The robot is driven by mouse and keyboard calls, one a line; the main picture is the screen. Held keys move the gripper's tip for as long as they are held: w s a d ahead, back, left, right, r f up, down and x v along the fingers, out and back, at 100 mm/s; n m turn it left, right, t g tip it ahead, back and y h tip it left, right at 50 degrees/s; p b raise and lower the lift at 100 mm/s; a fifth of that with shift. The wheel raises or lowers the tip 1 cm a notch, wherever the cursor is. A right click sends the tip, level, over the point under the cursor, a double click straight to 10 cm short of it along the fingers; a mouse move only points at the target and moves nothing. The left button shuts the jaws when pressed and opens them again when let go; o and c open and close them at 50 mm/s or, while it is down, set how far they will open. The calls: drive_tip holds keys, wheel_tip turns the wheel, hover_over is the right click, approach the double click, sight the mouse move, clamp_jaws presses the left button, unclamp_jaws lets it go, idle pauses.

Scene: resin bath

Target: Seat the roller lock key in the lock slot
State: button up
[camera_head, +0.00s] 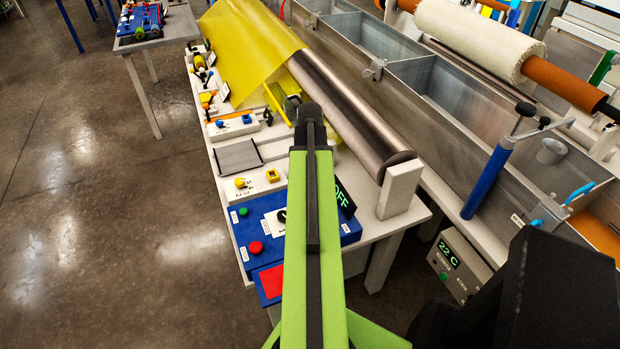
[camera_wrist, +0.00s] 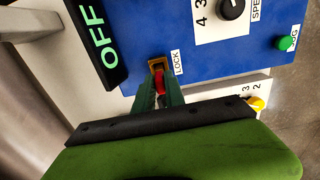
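In the wrist view, my gripper (camera_wrist: 160,88) has its two green fingers closed around a small red piece, which looks like the roller lock key (camera_wrist: 160,77). The key's far end is at the brown-framed lock slot (camera_wrist: 156,62), beside the LOCK label (camera_wrist: 177,62) on the blue control panel (camera_wrist: 140,15). I cannot tell how deep the key sits in the slot. In the head view, my green arm hides the gripper, key and slot; part of the blue panel (camera_head: 240,240) shows left of the arm.
An OFF display (camera_wrist: 94,35) stands close to the slot. The panel also carries a black speed knob (camera_wrist: 232,8) and a green JOG button (camera_wrist: 285,43). In the head view, a large metal roller (camera_head: 345,105) with yellow film (camera_head: 250,45) lies behind the panel. Metal tanks (camera_head: 440,90) stand to the right.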

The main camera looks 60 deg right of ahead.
drive_tip(key=o, duration=0.3)
drive_tip(key=shift+o, duration=0.2)
wheel_tip(320, 180, up, 12)
drive_tip(key=p, duration=1.2)
